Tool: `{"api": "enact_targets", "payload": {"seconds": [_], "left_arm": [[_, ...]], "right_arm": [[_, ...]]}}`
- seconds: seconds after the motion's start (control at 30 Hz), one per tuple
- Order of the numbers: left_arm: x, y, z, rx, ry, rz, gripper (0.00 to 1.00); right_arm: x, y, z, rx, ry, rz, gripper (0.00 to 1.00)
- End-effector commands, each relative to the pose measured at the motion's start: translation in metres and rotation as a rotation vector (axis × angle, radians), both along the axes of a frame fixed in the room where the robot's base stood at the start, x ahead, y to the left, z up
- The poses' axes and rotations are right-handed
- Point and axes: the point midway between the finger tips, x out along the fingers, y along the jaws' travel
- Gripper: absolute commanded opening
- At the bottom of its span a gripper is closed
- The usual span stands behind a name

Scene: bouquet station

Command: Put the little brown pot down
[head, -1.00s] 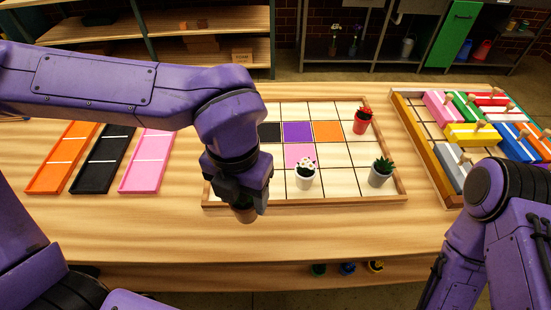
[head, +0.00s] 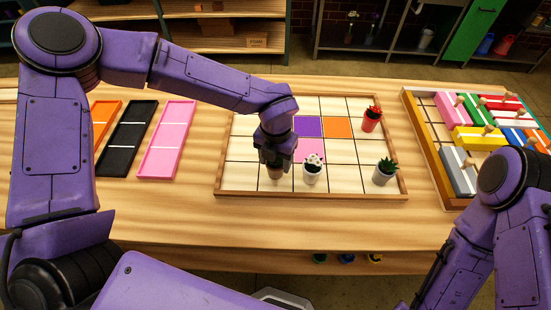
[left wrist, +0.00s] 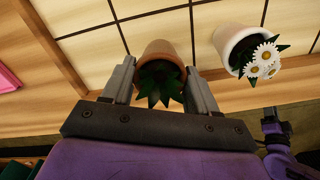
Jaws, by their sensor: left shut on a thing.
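The little brown pot (head: 276,173) is between the fingers of my left gripper (head: 275,163), at the front row of the gridded tray (head: 345,194). In the left wrist view the brown pot (left wrist: 156,58) holds a dark green spiky plant, and the gripper fingers (left wrist: 155,85) are shut on its two sides. Whether its base touches the tray cannot be told. A white pot with white daisies (head: 313,174) stands just to its right and shows in the left wrist view too (left wrist: 240,45).
A grey pot with a green plant (head: 384,174) and a red pot (head: 371,122) stand on the tray's right side. Orange, black and pink (head: 167,140) trays lie at left. A crate of coloured blocks (head: 433,160) is at right. The front table strip is clear.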

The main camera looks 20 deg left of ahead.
Motion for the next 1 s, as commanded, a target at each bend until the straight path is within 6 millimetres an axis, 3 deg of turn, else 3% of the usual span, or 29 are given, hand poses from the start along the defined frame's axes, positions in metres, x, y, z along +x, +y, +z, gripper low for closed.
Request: {"api": "enact_targets", "payload": {"seconds": [0.1,0.43,0.47,0.53,0.83,1.0], "left_arm": [[0.0,0.0,-0.012,0.0,0.0,0.001,0.14],[0.0,0.0,-0.017,-0.001,-0.001,0.001,0.14],[0.0,0.0,-0.017,-0.001,-0.001,0.001,0.62],[-0.001,0.0,-0.017,-0.001,-0.001,0.001,0.84],[-0.001,0.0,-0.014,-0.001,-0.001,0.001,0.84],[0.001,0.0,0.009,-0.004,-0.007,0.002,0.84]], "right_arm": [[0.0,0.0,0.003,0.0,0.0,0.0,0.43],[0.0,0.0,0.0,-0.001,-0.001,0.0,0.43],[0.0,0.0,0.0,-0.001,-0.001,0.0,0.43],[0.0,0.0,0.0,-0.001,-0.001,0.0,0.43],[0.0,0.0,0.002,0.0,0.0,0.0,0.43],[0.0,0.0,-0.004,0.0,0.0,0.0,0.43]]}}
